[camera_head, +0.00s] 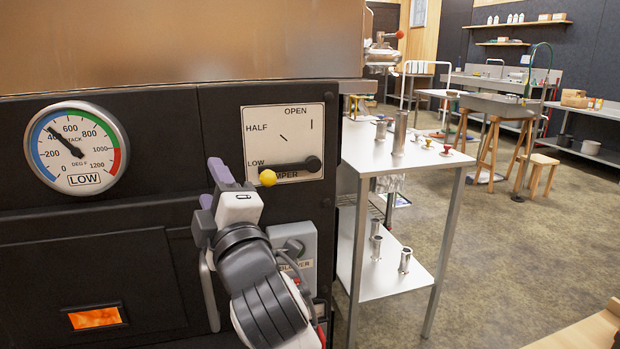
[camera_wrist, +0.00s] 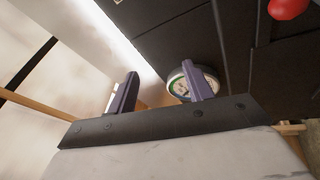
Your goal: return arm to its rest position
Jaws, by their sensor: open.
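My gripper (camera_head: 209,180) is raised in front of the dark evaporator front (camera_head: 165,110), between the stack gauge and the damper plate. Its two purple fingers are apart with nothing between them; they also show in the wrist view (camera_wrist: 160,72). The damper lever (camera_head: 290,168) ends in a yellow knob (camera_head: 267,177) and points left, at LOW. The knob is just right of my gripper and looks apart from it. The round stack gauge (camera_head: 76,148) reads near 400 and shows LOW; in the wrist view it is partly behind one finger (camera_wrist: 180,86).
A grey control box (camera_head: 300,240) sits below the damper, partly hidden by my arm. A white two-level table (camera_head: 400,157) with metal cylinders stands to the right. A firebox window (camera_head: 95,318) glows orange at lower left. Open floor (camera_head: 500,245) lies at the right.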

